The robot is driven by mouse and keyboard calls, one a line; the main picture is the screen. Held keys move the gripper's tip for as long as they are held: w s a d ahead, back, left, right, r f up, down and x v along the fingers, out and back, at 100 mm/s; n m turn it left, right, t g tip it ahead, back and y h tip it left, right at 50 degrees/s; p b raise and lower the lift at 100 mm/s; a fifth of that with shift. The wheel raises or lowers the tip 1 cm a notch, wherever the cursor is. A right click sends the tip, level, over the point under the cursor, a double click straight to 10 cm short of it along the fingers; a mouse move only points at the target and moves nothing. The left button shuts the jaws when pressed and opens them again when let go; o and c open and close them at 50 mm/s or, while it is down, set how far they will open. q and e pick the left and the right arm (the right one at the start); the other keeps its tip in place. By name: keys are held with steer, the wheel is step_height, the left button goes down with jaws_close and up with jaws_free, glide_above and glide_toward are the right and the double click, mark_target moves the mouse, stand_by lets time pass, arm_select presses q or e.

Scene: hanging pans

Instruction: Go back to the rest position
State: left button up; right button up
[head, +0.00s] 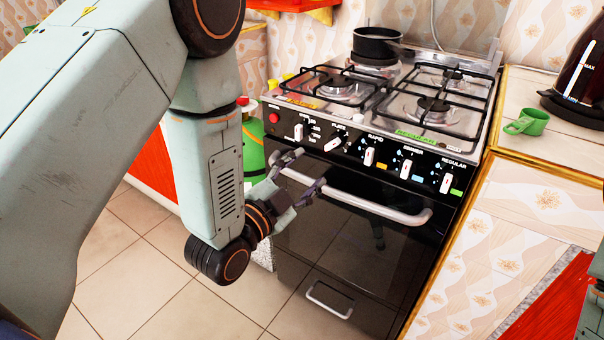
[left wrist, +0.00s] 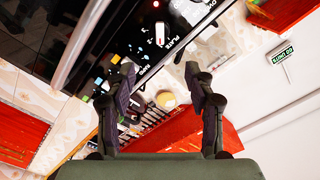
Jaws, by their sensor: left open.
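My left gripper (head: 306,171) is open and empty in front of the stove's left side, close to the oven handle (head: 365,202). I cannot tell whether it touches the handle. In the left wrist view its two fingers (left wrist: 160,76) stand apart with nothing between them. My left arm fills the left of the head view. Only a piece of my right arm shows at the right edge of the head view; its gripper is out of view.
A stove (head: 415,165) with a dark pan (head: 376,47) on a back burner stands ahead. A green gas cylinder (head: 253,152) is left of it. A counter to the right holds a green cup (head: 528,122) and a dark kettle (head: 583,70). Tiled floor (head: 150,265) is clear at lower left.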

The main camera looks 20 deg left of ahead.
arm_select(q)
steer(key=shift+s+a, duration=0.1)
steer(key=shift+s, duration=0.2)
steer(key=s+a+f+n+g+y+p, duration=0.1)
steer(key=s+a+f+n+g+y, duration=0.1)
steer(key=s+f+n+g, duration=0.45)
steer(key=s+a+f+n+g+y, duration=0.1)
steer(key=s+a+f+n+g, duration=0.15)
steer(key=f, duration=0.65)
steer(key=s+a+f+n+g+p, duration=0.1)
steer(key=s+f+g+p, duration=0.1)
steer(key=s, duration=1)
steer(key=s+f+n+g+y+p, duration=0.1)
steer(key=s+f+g, duration=0.4)
steer(key=s, duration=0.7)
steer(key=shift+s+a+f+n+g+y+p, duration=0.2)
steer(key=shift+s+a+n+g+y+p, duration=0.15)
steer(key=shift+n+g, duration=0.35)
